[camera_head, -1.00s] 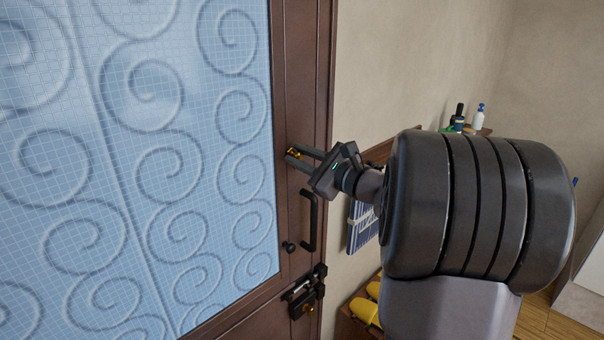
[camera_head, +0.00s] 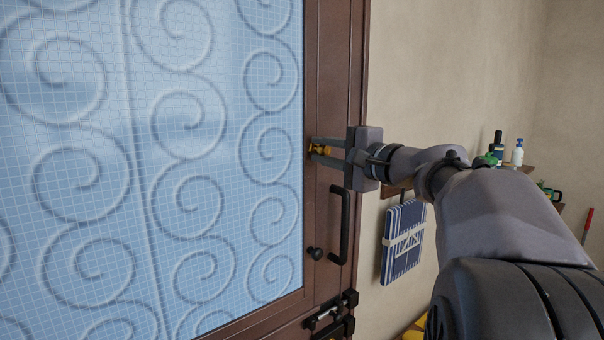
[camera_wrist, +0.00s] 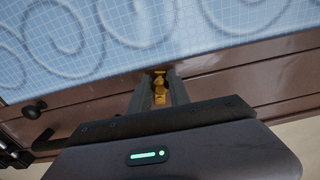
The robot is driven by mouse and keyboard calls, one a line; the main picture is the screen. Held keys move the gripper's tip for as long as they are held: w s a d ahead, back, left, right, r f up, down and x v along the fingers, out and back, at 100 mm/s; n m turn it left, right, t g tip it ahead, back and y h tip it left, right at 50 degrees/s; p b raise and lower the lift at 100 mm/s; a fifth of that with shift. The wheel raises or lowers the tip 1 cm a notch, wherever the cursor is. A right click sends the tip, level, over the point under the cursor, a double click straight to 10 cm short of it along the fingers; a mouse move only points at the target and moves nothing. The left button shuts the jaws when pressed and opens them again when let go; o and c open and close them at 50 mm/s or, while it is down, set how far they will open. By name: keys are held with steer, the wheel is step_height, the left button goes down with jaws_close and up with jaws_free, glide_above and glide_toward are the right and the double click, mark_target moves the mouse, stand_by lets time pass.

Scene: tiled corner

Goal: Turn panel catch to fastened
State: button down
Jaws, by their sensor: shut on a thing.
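The panel catch (camera_head: 318,150) is a small brass-yellow piece on the brown frame, beside the right edge of the patterned glass panel (camera_head: 170,150). My gripper (camera_head: 316,148) reaches it from the right, with its fingers shut on the catch. In the wrist view the yellow catch (camera_wrist: 160,86) shows between the two grey fingers (camera_wrist: 159,92). The fingers hide part of it, and I cannot tell its exact turn angle.
Below the catch are a black pull handle (camera_head: 339,225), a round dark knob (camera_head: 316,253) and a black bolt latch (camera_head: 330,312). A blue striped folded cloth (camera_head: 403,243) hangs on the wall at right. Bottles (camera_head: 517,152) stand on a shelf behind my arm.

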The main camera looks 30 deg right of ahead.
steer(key=shift+f+n+b, duration=0.25)
steer(key=shift+n+b, duration=0.55)
steer(key=shift+b, duration=0.3)
steer(key=shift+f+n+b, duration=0.2)
steer(key=shift+n+b, duration=0.6)
steer(key=shift+b, duration=0.3)
steer(key=c, duration=1.3)
jaws_free()
steer(key=shift+o, duration=0.2)
steer(key=s+d+p, duration=0.1)
steer(key=s, duration=1.6)
steer(key=shift+s+d, duration=0.15)
steer(key=shift+s, duration=0.1)
